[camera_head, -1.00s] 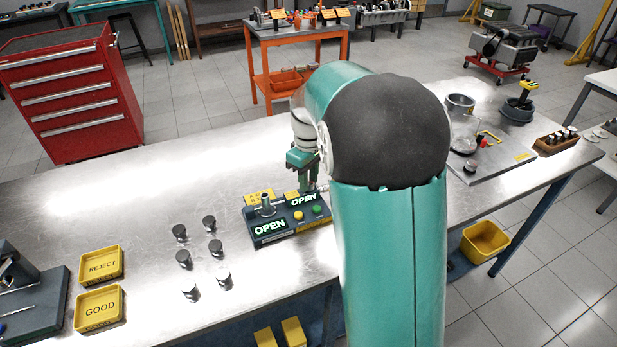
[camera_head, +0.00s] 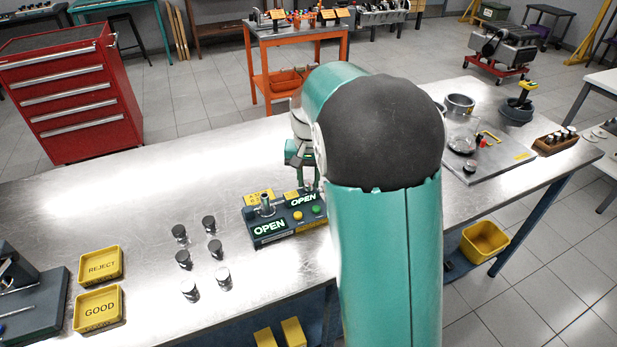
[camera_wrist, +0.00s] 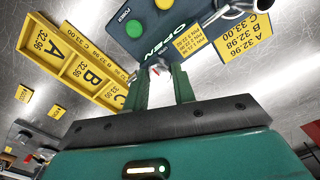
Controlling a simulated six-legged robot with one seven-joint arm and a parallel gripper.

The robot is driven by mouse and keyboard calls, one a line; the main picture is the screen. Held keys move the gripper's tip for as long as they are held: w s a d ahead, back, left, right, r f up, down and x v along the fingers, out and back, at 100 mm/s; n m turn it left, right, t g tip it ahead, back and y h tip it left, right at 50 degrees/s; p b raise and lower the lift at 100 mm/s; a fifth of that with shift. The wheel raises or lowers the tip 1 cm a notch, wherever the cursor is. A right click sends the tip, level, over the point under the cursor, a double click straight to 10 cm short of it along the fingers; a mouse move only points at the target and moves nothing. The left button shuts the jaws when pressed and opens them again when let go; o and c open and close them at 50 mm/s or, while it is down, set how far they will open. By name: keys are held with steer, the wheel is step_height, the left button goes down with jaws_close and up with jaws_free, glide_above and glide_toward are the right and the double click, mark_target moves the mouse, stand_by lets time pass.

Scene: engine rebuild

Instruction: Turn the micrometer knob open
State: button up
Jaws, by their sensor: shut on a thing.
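The micrometer unit (camera_head: 284,222) is a dark box on the steel bench, with two lit OPEN panels, a yellow and a green button and an upright metal post. In the wrist view the box (camera_wrist: 130,42) is upside down at the top. My gripper (camera_wrist: 160,78) is at the box's edge, its two green fingers closed around a small silvery part, the micrometer knob (camera_wrist: 159,68), mostly hidden between them. In the head view my gripper (camera_head: 308,178) comes down behind the box's right end, and my arm hides part of it.
Several metal cylinders (camera_head: 184,259) stand left of the box. Yellow REJECT (camera_head: 101,266) and GOOD (camera_head: 98,309) trays lie further left. Yellow bins marked A, B and C (camera_wrist: 82,72) show in the wrist view. A plate with parts (camera_head: 490,160) lies at the right.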

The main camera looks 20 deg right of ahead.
mark_target(309, 182)
steer(key=m, duration=0.6)
stand_by(0.5)
steer(key=o, duration=1)
step_height(309, 182, up, 14)
stand_by(0.4)
